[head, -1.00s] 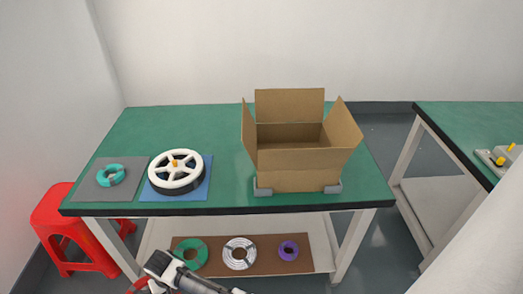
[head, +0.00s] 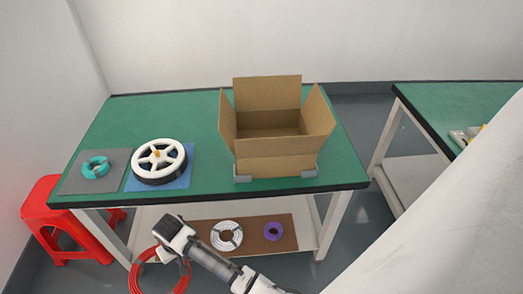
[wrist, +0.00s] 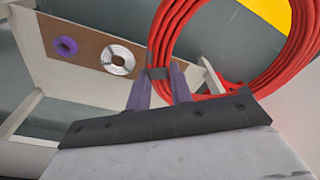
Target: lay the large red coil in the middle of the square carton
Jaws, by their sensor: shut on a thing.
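The large red coil (head: 145,275) hangs from my gripper (head: 178,252) in front of the bench, below the level of its top. In the wrist view the red coil (wrist: 238,50) stands up beyond the fingers, and my gripper (wrist: 163,90) is shut on its lower left part, at a grey band. The square carton (head: 275,165) stands open on the green bench top, its flaps spread outward. Its inside looks empty as far as I see. Grey blocks sit at its front corners.
On the green bench (head: 200,110), a teal coil (head: 96,167) lies on a grey mat and a white-and-black reel (head: 159,160) on a blue mat. The shelf below holds a silver coil (head: 227,235) and a purple coil (head: 273,231). A red stool (head: 62,225) stands left.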

